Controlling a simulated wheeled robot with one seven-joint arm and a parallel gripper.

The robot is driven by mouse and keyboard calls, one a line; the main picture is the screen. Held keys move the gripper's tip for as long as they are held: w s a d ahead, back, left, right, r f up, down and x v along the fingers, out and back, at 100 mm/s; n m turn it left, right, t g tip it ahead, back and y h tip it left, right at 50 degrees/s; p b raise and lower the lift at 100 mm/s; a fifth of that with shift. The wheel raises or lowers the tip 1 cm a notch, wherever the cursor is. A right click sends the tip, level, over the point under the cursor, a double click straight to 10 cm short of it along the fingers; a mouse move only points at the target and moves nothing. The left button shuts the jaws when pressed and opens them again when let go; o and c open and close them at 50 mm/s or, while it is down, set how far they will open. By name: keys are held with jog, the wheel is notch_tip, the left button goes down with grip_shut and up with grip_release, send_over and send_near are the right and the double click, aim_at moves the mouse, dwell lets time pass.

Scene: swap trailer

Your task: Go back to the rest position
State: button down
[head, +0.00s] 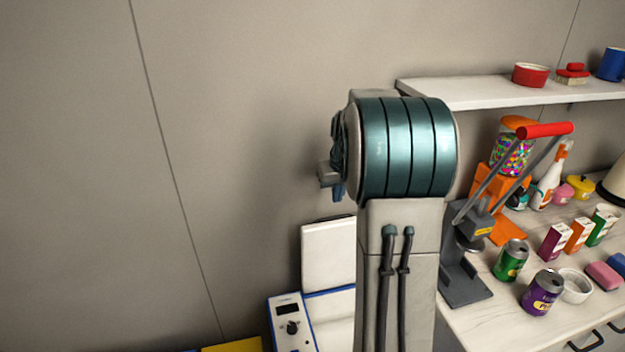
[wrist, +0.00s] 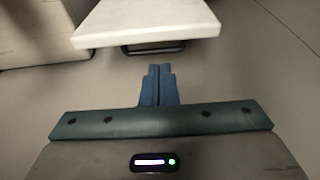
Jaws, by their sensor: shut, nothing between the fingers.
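My gripper (wrist: 159,84) shows in the wrist view with its two blue fingers together and nothing between them. It points toward a plain wall and floor area, apart from any object. In the head view my arm stands upright in the middle of the picture, and its links hide most of the gripper.
A white counter (head: 470,325) at right holds a grey press with a red handle (head: 546,130), a green can (head: 511,260), a purple can (head: 541,292) and several other items. A shelf (head: 450,92) hangs above. A blue-edged device (head: 291,325) is low beside my arm. The left wall area is clear.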

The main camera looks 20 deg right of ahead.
jog(key=s+a+r, duration=0.4)
jog(key=s+a, duration=0.2)
jog(key=a, duration=0.2)
jog(key=s+a+n, duration=0.1)
jog(key=s+a, duration=0.5)
jog(key=s, duration=0.4)
jog(key=s+a+f, duration=0.1)
jog(key=s+a, duration=0.5)
jog(key=s, duration=0.4)
jog(key=shift+s+f+n, duration=0.25)
jog(key=shift+s+n, duration=0.15)
